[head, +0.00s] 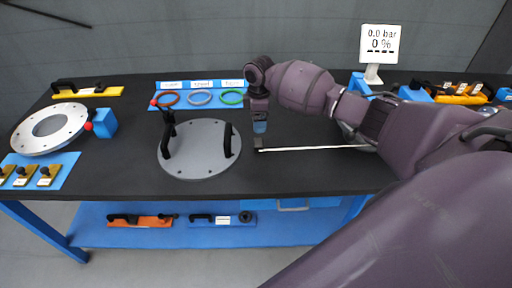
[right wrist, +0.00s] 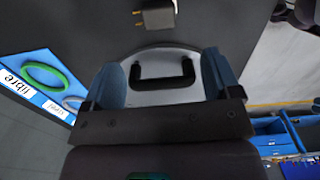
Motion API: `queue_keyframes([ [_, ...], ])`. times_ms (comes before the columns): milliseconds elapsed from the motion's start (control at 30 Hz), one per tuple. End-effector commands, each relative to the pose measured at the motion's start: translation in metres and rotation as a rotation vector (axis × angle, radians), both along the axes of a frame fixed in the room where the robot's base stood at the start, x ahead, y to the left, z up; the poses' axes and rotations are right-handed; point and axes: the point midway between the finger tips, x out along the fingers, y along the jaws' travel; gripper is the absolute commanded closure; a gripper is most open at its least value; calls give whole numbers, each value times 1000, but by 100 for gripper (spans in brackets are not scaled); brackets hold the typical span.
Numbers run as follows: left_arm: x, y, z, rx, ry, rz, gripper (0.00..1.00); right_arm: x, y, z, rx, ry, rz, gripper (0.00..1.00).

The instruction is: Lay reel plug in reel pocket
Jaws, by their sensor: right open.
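The likely reel plug (head: 259,150) is a small dark block on the black table in the head view, at the left end of a white cable (head: 315,148). In the right wrist view a dark plug (right wrist: 157,14) with brass-coloured parts lies at the top edge, beyond the fingertips. My right gripper (head: 260,128) points down just above the plug in the head view; its blue fingers (right wrist: 164,75) are apart and empty in the wrist view. The cable runs right to a rounded thing mostly hidden by my arm. I cannot make out the reel pocket. My left gripper is not in view.
A grey round plate (head: 200,166) with black handles lies just left of my right gripper. Behind it is a blue board with coloured rings (head: 201,97). A pale flanged ring (head: 50,129) is at far left. A gauge sign (head: 381,43) stands at the back.

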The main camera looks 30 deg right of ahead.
Motion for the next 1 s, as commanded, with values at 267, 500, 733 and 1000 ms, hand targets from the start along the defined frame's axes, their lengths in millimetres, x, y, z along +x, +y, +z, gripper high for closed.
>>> queue_keyframes([
  [267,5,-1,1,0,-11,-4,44,-1,0,-13,-5,5,-54,17],
  [500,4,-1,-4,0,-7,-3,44,-1,0,-47,-5,5,-53,17],
  [733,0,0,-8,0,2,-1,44,-1,-1,-65,-6,4,-52,17],
  [1000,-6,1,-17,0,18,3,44,-1,-1,-101,-6,4,-51,17],
])
